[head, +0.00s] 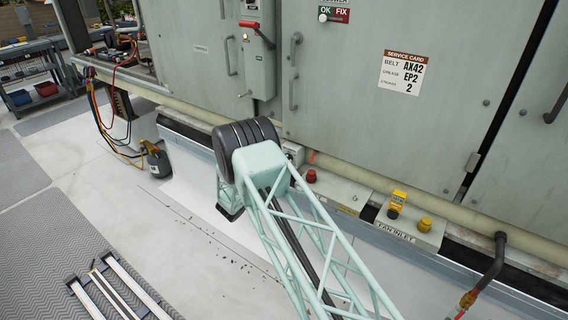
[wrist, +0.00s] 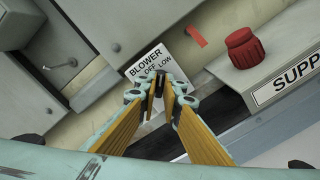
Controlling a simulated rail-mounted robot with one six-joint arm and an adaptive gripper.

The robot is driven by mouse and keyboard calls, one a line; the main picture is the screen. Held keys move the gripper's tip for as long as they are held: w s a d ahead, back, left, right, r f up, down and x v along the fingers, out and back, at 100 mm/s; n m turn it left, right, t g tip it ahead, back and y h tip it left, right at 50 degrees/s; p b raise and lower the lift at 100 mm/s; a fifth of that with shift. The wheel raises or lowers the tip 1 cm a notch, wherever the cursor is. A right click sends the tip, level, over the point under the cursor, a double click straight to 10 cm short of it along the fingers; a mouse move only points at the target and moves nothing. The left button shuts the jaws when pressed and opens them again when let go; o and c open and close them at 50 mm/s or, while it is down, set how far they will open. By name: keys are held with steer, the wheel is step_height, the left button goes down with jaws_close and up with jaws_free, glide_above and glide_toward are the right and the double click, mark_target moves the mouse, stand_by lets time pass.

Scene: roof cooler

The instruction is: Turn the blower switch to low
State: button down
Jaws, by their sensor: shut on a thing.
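In the wrist view, the white blower plate (wrist: 146,60) reads BLOWER, with OFF and LOW along its lower part. The small dark blower switch (wrist: 161,75) sits just below these words, mostly hidden by the fingers. My gripper (wrist: 161,88) has its fingertips on both sides of the switch and is shut on it. I cannot tell which word the switch points at. In the head view, my arm hides the fingertips and the switch.
A red knob (wrist: 241,48) sits right of the switch, by a SUPP label (wrist: 290,80). Cabinet doors (head: 365,120) rise behind.

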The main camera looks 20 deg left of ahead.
steer(key=c, duration=2.8)
jaws_free()
steer(key=shift+v, duration=6)
